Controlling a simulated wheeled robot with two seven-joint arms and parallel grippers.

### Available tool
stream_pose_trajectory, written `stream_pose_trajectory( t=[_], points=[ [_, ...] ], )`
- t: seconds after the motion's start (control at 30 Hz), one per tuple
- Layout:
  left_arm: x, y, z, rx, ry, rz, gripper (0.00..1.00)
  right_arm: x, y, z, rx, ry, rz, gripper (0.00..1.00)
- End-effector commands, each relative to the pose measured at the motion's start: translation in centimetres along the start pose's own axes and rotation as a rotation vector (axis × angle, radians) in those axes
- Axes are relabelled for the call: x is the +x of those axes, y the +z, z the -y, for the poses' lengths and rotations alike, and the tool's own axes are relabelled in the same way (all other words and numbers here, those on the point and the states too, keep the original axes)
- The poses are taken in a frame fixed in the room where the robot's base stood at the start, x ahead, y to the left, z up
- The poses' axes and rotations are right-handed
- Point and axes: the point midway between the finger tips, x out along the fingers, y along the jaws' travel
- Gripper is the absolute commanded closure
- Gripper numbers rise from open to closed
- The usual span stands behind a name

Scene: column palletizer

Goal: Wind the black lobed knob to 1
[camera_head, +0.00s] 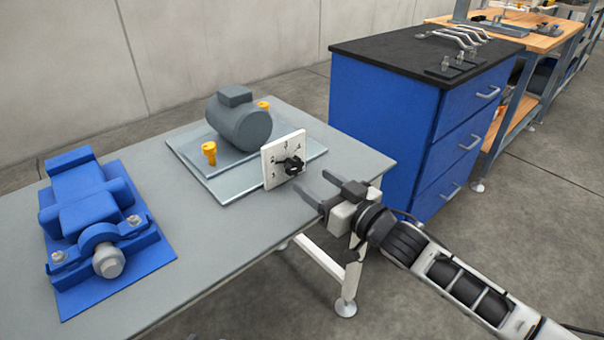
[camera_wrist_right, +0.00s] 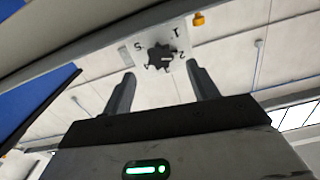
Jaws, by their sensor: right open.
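The black lobed knob (camera_head: 293,165) sits on the front of a white upright dial plate (camera_head: 269,173) with dark numerals, at the edge of a grey plate on the table. In the right wrist view the knob (camera_wrist_right: 160,57) lies ahead of the fingers, on the dial plate (camera_wrist_right: 177,44). A small light mark shows on the knob; I cannot tell for sure which numeral it faces. My right gripper (camera_head: 311,182) is open and empty, in front of and a little right of the knob, apart from it. Its two fingers show in the wrist view (camera_wrist_right: 162,73). My left gripper is out of view.
A grey motor (camera_head: 240,122) stands behind the dial, with yellow knobs (camera_head: 209,152) nearby. A blue machine (camera_head: 95,215) occupies the table's left. A blue drawer cabinet (camera_head: 400,120) stands right of the table (camera_head: 215,240). The table's front middle is clear.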

Motion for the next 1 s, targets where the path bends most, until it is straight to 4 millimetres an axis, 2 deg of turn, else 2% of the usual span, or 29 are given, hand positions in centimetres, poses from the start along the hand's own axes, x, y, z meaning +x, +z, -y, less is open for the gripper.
stream_pose_trajectory(
  t=[0.1, 0.3, 0.7, 0.87, 1.0],
  points=[
    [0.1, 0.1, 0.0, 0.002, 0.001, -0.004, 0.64, 2.4, 0.0, 0.0, -0.002, -0.001, -0.002, 0.41],
    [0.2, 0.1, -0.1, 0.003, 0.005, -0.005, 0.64, 4.7, 0.0, 0.0, -0.001, 0.000, -0.001, 0.41],
    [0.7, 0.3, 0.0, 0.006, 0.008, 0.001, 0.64, 5.4, 0.0, 0.0, -0.001, 0.000, 0.000, 0.41],
    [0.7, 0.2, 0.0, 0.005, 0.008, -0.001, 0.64, 5.3, 0.0, 0.0, -0.001, 0.000, 0.000, 0.85],
    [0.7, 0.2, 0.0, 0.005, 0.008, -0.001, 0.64, 5.3, 0.0, 0.0, -0.002, 0.000, 0.000, 0.86]
  ],
)
